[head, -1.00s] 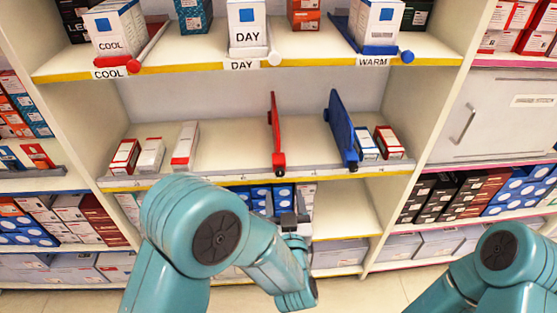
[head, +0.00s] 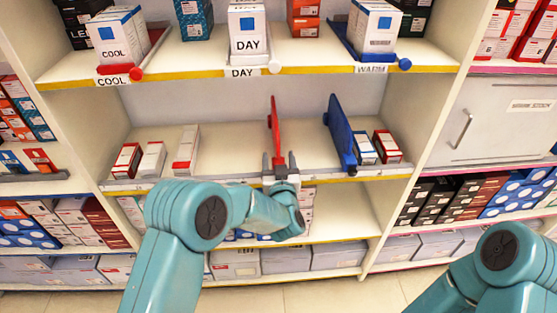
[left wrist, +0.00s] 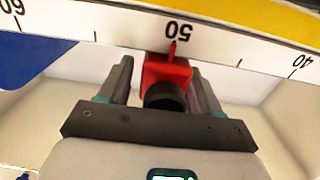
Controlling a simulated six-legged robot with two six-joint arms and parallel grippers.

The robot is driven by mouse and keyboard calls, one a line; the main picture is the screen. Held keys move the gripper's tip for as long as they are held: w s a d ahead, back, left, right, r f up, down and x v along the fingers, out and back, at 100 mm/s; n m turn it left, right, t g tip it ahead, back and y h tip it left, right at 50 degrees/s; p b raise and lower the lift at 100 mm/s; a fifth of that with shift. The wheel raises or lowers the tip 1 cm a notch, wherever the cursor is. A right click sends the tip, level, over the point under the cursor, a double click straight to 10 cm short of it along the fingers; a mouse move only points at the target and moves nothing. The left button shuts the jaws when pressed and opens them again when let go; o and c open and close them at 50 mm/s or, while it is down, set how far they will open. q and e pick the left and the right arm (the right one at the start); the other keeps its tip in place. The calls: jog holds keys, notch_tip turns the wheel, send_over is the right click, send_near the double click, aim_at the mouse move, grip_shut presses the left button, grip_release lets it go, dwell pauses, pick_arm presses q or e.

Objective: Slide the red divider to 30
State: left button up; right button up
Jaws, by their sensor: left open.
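The red divider (head: 275,128) stands upright on the middle shelf, left of the blue divider (head: 341,130). In the left wrist view its red front block (left wrist: 166,74) has a dark round knob, and its pointer is at about 50 on the scale strip (left wrist: 120,40). My left gripper (head: 280,165) is open at the shelf's front edge. In the left wrist view my left gripper (left wrist: 165,88) has one finger on each side of the red block, with narrow gaps. The right arm (head: 500,270) shows at the lower right; its gripper is out of view.
White and red boxes (head: 153,160) stand left of the red divider, with bare shelf between. More boxes (head: 387,147) stand right of the blue divider. The upper shelf (head: 200,65) holds labelled COOL, DAY and WARM boxes.

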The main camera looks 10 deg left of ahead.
pick_arm(q)
grip_shut()
jog(key=shift+s+a+f+b, duration=0.1)
jog(key=shift+a+b, duration=0.2)
jog(key=shift+a, duration=0.15)
jog(key=s+a+b, duration=0.1)
jog(key=a+b, duration=0.1)
jog(key=a, duration=0.4)
jog(key=s+a+b, duration=0.2)
jog(key=a+b, duration=0.1)
jog(key=a, duration=0.2)
jog(key=s+a+b, duration=0.1)
jog(key=a+b, duration=0.2)
jog(key=a, duration=0.3)
jog(key=shift+s+a, duration=0.15)
jog(key=shift+a, duration=0.15)
jog(key=shift+s+a+b, duration=0.1)
jog(key=shift+a+b, duration=0.2)
jog(key=shift+a, duration=0.2)
grip_release()
jog(key=shift+s, duration=0.1)
